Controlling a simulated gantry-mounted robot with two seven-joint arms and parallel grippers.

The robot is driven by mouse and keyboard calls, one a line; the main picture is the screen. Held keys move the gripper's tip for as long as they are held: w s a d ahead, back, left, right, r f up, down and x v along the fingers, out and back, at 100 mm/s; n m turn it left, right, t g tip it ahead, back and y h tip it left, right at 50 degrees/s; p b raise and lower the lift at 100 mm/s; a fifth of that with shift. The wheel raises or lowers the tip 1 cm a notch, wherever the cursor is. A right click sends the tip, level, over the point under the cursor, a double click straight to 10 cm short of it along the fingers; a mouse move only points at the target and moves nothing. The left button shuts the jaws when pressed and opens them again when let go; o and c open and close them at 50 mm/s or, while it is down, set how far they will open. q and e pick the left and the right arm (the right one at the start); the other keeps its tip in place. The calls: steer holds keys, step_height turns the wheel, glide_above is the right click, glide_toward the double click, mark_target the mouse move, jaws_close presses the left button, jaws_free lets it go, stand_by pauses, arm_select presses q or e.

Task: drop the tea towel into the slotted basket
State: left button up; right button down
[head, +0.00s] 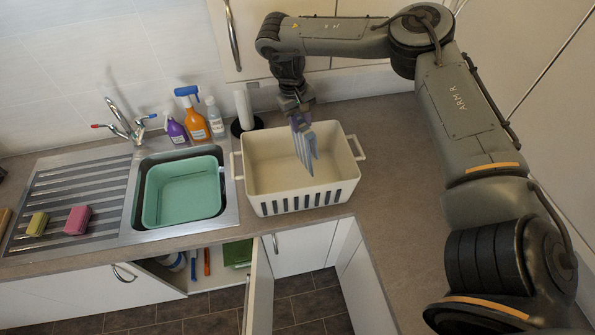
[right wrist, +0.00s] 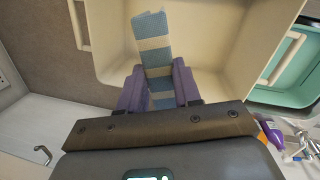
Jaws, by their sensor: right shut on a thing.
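The slotted basket (head: 263,199) is a cream bin with dark slots along its front, standing on the counter right of the sink. My right gripper (head: 299,118) comes down from above and is shut on the tea towel (head: 308,150), a blue-grey cloth with light stripes. The towel hangs over the basket's open top, its lower end within the basket's outline. In the right wrist view the towel (right wrist: 153,47) sticks out between the purple fingers of the gripper (right wrist: 159,88), with the basket's cream inside (right wrist: 205,35) behind it. My left gripper is not in view.
A green tub (head: 184,190) sits in the sink left of the basket. Several bottles (head: 195,118) and a paper roll (head: 244,108) stand behind. Pink (head: 78,219) and yellow (head: 37,224) sponges lie on the drainer. A cabinet door (head: 259,290) below stands open. The counter right of the basket is clear.

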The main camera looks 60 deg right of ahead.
steer(key=shift+f, duration=1.85)
steer(key=c, duration=0.7)
jaws_free()
steer(key=shift+r, duration=0.1)
step_height(320, 180, up, 10)
steer(key=w, duration=0.1)
steer(key=shift+w+a+r, duration=0.25)
steer(key=shift+w+a, duration=0.1)
steer(key=shift+a, duration=0.05)
steer(key=shift+s, duration=0.1)
